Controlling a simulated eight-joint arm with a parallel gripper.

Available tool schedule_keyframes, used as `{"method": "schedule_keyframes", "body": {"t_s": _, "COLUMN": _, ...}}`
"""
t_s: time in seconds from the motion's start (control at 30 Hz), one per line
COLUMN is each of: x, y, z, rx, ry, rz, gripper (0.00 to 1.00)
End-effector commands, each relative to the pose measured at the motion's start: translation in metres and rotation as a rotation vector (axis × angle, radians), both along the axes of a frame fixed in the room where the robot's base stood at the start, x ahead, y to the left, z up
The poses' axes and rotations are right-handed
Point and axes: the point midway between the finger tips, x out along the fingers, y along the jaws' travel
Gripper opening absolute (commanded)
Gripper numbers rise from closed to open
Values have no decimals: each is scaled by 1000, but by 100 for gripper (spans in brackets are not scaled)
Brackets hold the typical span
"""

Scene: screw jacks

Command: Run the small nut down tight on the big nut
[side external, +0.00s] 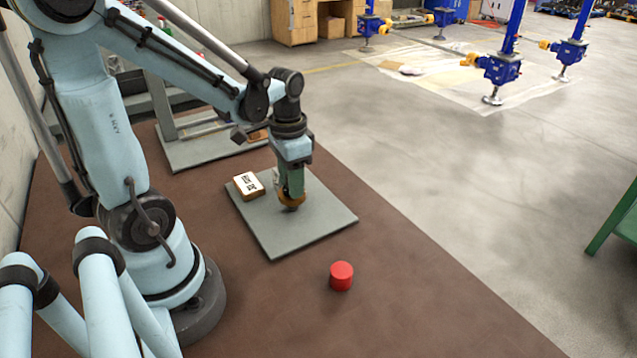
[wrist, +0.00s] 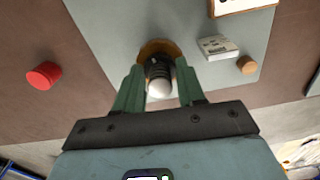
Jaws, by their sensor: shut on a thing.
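My gripper (wrist: 159,72) points down, its two green fingers closed in on a brass-coloured nut (wrist: 158,47) around a dark threaded screw with a pale rounded end (wrist: 159,86). In the side view my gripper (side external: 291,193) is low over the grey plate, with the brass-coloured nut (side external: 291,200) at its fingertips and a dark part below it. Only one nut can be made out on the screw. I cannot tell small nut from big nut, or whether a gap lies between them, because the fingers hide the sides.
A labelled box (side external: 248,186) lies on the grey plate (side external: 315,225). A small white block (wrist: 218,47) and an orange-brown cylinder (wrist: 247,65) are right of my gripper in the wrist view. A red cylinder (side external: 341,276) stands on the brown bench top (side external: 420,310), which is otherwise clear around it.

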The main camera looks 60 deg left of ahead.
Motion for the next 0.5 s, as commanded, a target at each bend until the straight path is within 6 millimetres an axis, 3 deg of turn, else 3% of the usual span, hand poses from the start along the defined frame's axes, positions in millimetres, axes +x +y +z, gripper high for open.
{"method": "schedule_keyframes", "body": {"t_s": 0.5, "x": 0, "y": 0, "z": -1, "rx": 0, "ry": 1, "rz": -664, "gripper": 20}}
